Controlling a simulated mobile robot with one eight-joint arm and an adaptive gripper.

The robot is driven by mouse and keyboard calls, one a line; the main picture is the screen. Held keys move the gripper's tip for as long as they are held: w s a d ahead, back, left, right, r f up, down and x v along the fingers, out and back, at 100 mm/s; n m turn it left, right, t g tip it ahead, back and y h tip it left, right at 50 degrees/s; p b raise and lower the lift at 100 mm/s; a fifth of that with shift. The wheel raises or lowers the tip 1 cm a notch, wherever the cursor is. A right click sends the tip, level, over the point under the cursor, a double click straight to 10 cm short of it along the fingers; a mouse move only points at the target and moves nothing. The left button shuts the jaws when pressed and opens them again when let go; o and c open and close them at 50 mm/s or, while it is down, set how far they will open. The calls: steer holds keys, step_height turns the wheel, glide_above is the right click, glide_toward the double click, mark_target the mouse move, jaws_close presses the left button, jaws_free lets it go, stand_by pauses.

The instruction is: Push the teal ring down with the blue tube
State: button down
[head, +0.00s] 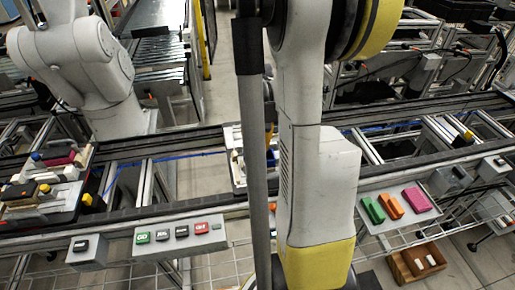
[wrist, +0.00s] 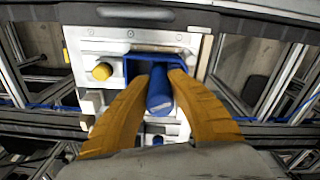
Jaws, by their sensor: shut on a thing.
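In the wrist view the blue tube (wrist: 158,98) sits between the two orange fingers of my gripper (wrist: 159,74), which is shut on it. The tube's far part lies within or over a blue square frame (wrist: 132,66) on a white pallet fixture (wrist: 115,46); I cannot tell if it touches the frame. I cannot make out the teal ring in either view; the fingers and tube may hide it.
In the head view another loaded pallet (head: 45,190) is at left. A wooden box (head: 420,262) is low at right.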

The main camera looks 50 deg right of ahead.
mark_target(257, 138)
steer(key=shift+f+b, duration=0.8)
steer(key=shift+b, duration=0.2)
stand_by(3.2)
steer(key=shift+r, duration=0.1)
steer(key=shift+r+p, duration=3)
steer(key=shift+r, duration=0.95)
